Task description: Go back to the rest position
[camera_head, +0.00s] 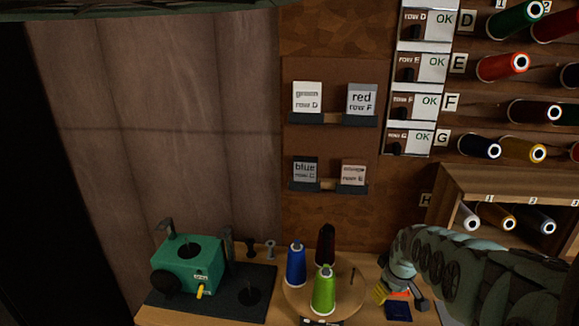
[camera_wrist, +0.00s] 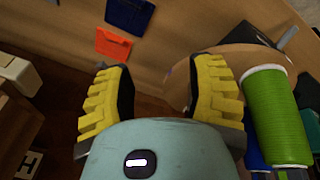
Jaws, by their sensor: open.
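My gripper (camera_wrist: 162,95) is open, with its two yellow ridged fingers spread and nothing between them in the wrist view. In the head view my gripper (camera_head: 398,297) is low at the right, just above the bench and right of the round wooden turntable (camera_head: 350,299). A green spool (camera_head: 323,289), a blue spool (camera_head: 296,264) and a dark brown spool (camera_head: 325,246) stand upright on the turntable. The green spool (camera_wrist: 266,115) shows right of my fingers in the wrist view, apart from them.
A blue card (camera_wrist: 130,14) and an orange card (camera_wrist: 113,46) lie on the bench near my fingers. A green machine (camera_head: 188,268) stands on a dark mat at the left. A wooden cubby (camera_head: 455,180) and thread rack are at the right. Two card shelves (camera_head: 332,120) hang behind.

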